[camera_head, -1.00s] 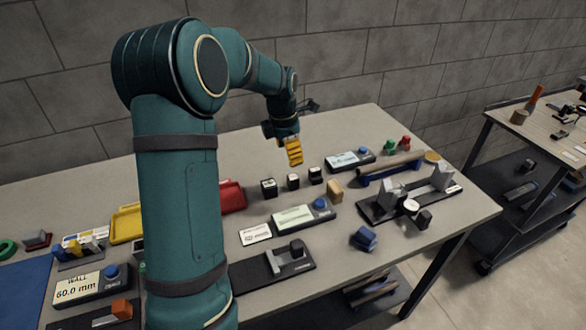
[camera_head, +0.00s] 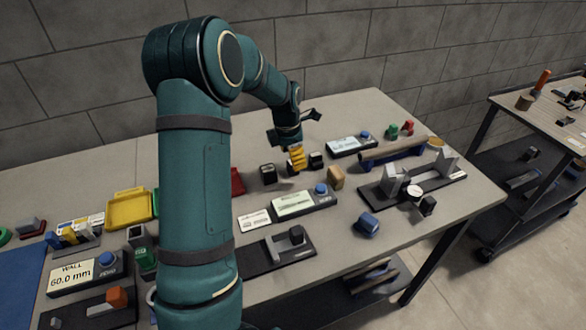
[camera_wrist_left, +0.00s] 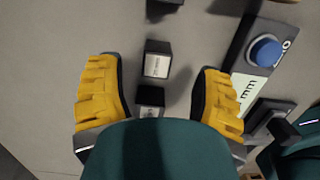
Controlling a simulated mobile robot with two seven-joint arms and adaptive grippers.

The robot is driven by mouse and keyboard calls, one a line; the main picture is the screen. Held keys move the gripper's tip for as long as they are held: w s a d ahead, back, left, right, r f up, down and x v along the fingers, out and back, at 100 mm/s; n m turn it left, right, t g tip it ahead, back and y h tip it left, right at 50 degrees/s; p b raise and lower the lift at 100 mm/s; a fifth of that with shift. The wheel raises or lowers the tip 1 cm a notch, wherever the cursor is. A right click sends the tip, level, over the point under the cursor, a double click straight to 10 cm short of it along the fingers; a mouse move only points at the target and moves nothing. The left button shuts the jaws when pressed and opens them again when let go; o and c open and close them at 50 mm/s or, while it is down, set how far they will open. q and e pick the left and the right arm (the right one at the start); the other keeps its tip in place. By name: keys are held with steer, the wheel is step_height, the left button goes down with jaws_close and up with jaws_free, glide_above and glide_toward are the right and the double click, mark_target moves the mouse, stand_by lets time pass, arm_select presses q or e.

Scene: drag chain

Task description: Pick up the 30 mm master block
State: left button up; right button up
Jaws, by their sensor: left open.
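Small black blocks with pale labels stand in a row on the table: one left of my gripper (camera_head: 268,173), one right of it (camera_head: 316,161). The gripper hides the middle of the row in the head view. The labels are too small to read, so I cannot tell which is the 30 mm master block. My left gripper (camera_head: 297,160) is open, its yellow fingers pointing down over the row. In the left wrist view, one block (camera_wrist_left: 157,62) lies between the fingers; another (camera_wrist_left: 150,98) is partly hidden by my gripper's body.
A gauge with a blue button (camera_head: 321,189) and a tan block (camera_head: 336,177) stand close in front of the row. Another display unit (camera_head: 350,147) is behind to the right. A yellow tray (camera_head: 130,209) lies left. A blue piece (camera_head: 368,224) lies front right.

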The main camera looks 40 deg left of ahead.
arm_select(q)
steer(key=f, duration=0.3)
steer(key=f+b, duration=0.1)
steer(key=shift+w+f, duration=0.3)
steer(key=shift+f, duration=0.05)
steer(key=shift+s, duration=0.1)
jaws_close()
steer(key=shift+r, duration=0.1)
